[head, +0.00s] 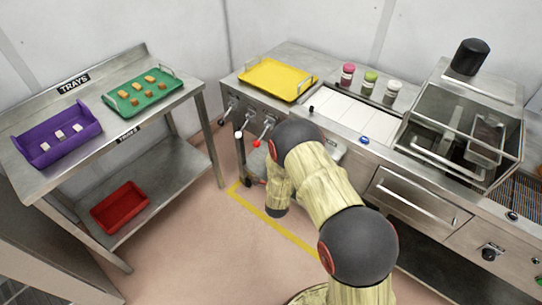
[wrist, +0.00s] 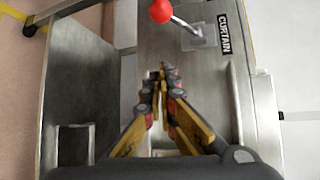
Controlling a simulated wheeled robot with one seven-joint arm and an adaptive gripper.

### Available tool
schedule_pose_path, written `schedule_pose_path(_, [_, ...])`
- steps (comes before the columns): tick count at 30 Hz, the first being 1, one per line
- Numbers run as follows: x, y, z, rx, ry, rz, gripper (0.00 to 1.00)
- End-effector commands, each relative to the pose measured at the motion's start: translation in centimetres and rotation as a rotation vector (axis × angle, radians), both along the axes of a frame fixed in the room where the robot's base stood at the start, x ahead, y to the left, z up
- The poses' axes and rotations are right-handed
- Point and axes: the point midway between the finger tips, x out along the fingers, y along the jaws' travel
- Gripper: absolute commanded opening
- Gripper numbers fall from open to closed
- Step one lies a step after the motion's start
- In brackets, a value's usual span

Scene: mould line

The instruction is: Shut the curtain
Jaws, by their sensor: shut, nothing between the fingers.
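A lever with a red ball knob (wrist: 162,11) sticks out of a metal panel beside a label reading CURTAIN (wrist: 224,35) in the wrist view. The red knob also shows in the head view (head: 256,143), on the front of the steel counter just left of my arm. My gripper (wrist: 161,76) is shut and empty in front of the panel, its fingertips below the red knob in the wrist picture and apart from it. In the head view my arm hides the gripper's fingers. No curtain itself can be made out.
Other levers, one with a white knob (head: 238,134), stand close to the red one. A yellow tray (head: 278,79) and several jars sit on the counter. A glass-sided box (head: 465,132) stands right. A steel rack with purple (head: 60,143), green and red trays stands left; floor between is clear.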

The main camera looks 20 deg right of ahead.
Motion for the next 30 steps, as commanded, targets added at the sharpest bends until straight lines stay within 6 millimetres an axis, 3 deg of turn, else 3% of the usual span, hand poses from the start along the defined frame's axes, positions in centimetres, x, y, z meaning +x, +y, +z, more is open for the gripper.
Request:
schedule_pose_path(14, [8.4, -2.3, -2.3, 0.000, 0.000, -0.001, 0.00])
schedule_pose_path(21, [8.3, 0.9, -1.4, 0.000, 0.001, 0.002, 0.00])
schedule_pose_path(30, [8.2, 1.6, -1.1, 0.000, 0.001, -0.001, 0.00])
